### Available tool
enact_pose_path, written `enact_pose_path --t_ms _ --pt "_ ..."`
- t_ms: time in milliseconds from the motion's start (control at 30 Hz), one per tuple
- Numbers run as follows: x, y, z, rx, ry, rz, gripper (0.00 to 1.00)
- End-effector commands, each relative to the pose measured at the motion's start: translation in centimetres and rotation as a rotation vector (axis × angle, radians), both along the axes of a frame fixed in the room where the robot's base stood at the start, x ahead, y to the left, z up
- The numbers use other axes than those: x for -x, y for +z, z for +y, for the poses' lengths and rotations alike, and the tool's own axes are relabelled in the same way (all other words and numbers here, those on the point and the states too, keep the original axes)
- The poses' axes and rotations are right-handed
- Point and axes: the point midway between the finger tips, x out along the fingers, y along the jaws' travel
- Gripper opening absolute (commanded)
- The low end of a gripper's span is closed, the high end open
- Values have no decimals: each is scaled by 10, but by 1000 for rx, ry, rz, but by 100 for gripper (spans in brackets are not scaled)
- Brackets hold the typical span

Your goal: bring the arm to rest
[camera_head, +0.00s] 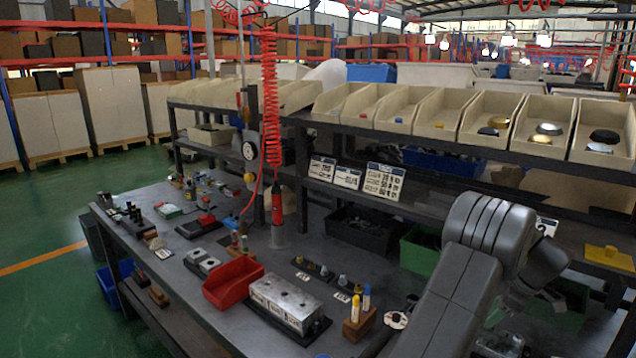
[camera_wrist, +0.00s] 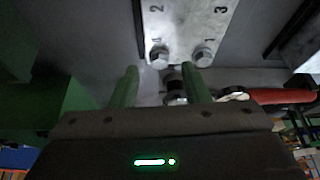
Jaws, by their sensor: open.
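My gripper (camera_wrist: 164,78) shows in the wrist view with its two green fingers apart. A small metal fitting (camera_wrist: 175,88) appears in the gap between them; I cannot tell how far beyond the fingers it lies, and nothing looks clamped. Ahead of the fingertips is a metal plate (camera_wrist: 185,22) with numerals and two bolts. In the head view my arm (camera_head: 465,275) is bent at the right, over the right part of the bench. My gripper is hidden there behind the arm or outside the picture.
The dark workbench (camera_head: 185,285) holds a metal valve block (camera_head: 290,302), a red bin (camera_head: 233,283) and a wooden marker holder (camera_head: 359,322). A shelf of beige bins (camera_head: 490,118) stands behind. A red-handled tool (camera_wrist: 285,96) lies right of the fingers.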

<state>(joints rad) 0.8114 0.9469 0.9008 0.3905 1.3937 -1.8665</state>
Motion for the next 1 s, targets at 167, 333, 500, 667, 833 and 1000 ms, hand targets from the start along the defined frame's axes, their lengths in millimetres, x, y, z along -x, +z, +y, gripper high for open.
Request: enact_pose_path --t_ms 167,333,500,667,833,1000 --pt "-3 -16 7 1 -58 0 42" --pt "-3 -16 7 2 -147 1 42" --pt "-3 -16 7 1 -179 0 42" --pt "-3 -16 7 1 -181 1 42" --pt "-3 -16 7 1 -173 0 42" --pt "-3 -17 6 0 -105 2 42"
